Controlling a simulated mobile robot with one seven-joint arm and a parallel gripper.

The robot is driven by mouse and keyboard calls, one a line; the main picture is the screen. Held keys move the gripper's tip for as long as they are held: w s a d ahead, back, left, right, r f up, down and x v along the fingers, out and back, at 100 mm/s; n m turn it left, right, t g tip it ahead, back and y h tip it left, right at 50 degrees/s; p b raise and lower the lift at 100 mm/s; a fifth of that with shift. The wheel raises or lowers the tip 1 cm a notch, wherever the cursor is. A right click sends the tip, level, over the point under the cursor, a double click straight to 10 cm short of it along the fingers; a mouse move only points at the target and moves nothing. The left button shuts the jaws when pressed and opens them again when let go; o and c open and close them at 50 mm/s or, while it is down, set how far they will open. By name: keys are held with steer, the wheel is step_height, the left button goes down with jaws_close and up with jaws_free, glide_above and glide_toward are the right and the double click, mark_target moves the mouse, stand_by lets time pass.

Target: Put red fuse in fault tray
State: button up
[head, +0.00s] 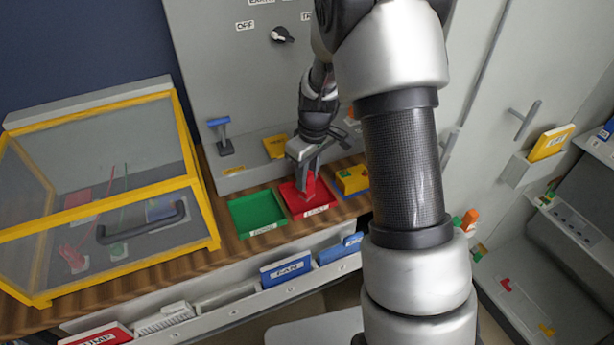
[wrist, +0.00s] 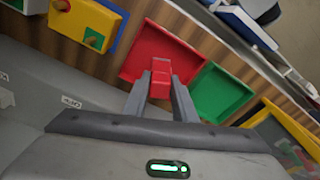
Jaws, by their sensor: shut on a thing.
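The red fuse (wrist: 160,82) is a small red block between my fingertips in the wrist view. My gripper (wrist: 161,88) is shut on it. A red tray (wrist: 136,64) lies behind the fuse in that view, and the fuse overlaps its area. In the head view my gripper (head: 311,186) points down over the red tray (head: 325,207), which has a white label on its front edge. The fuse shows there only as a red patch at the fingers, hard to part from the tray. I cannot tell whether the fuse touches the tray floor.
A green tray (head: 258,212) sits left of the red tray, and a blue tray with a yellow block (head: 351,180) sits right. A yellow-framed clear case (head: 105,200) stands at the left. A blue-topped lever (head: 220,132) stands behind the trays. Labelled binders (head: 287,269) line the front below.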

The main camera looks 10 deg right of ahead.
steer(key=shift+f, duration=0.2)
steer(key=o, duration=1)
steer(key=shift+r, duration=0.1)
steer(key=shift+r, duration=0.1)
